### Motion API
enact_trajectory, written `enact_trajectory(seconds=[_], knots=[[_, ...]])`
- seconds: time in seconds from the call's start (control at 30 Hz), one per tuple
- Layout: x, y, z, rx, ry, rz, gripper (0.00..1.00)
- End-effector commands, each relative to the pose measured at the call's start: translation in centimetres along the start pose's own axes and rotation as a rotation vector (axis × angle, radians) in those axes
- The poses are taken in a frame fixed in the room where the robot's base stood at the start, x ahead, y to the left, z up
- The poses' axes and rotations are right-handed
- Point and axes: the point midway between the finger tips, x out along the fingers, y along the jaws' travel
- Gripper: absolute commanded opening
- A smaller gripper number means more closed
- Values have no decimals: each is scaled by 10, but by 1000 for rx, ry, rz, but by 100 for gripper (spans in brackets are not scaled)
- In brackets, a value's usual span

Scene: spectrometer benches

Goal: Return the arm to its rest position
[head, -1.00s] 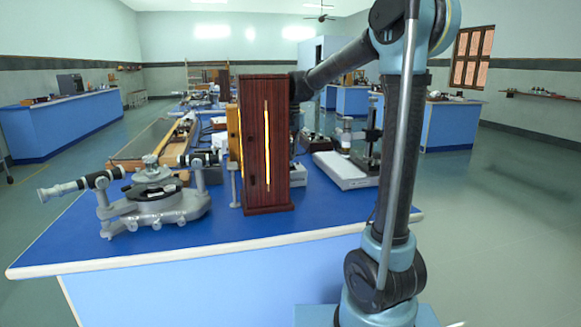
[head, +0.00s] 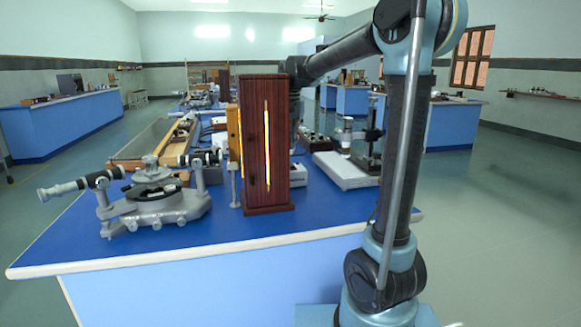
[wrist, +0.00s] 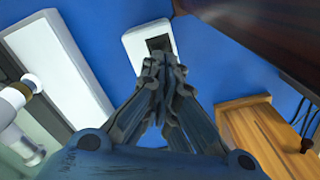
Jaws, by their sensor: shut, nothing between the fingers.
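My arm rises at the right of the head view and reaches left to behind a tall dark-red wooden lamp housing (head: 266,150) with a glowing slit. My gripper is hidden behind that housing in the head view. In the wrist view my gripper (wrist: 162,68) points down over the blue bench top (wrist: 100,25), its fingers together and empty. A small white box with a dark square (wrist: 150,40) lies just beyond the fingertips. I cannot tell the height of the gap between them.
A grey spectrometer (head: 155,200) stands at the bench's left front. A white-based instrument (head: 345,170) is right of the housing. In the wrist view, a wooden block (wrist: 255,135) is at lower right and a long white box (wrist: 58,65) at left. Floor right of the bench is clear.

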Motion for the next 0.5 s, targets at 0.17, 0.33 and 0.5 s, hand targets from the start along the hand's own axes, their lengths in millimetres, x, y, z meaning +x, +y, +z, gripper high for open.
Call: enact_trajectory(seconds=[0.17,0.33,0.5], knots=[[0,9,4,-12,6,5,0],[4,47,19,-70,34,29,0],[12,101,43,-164,72,72,0]])
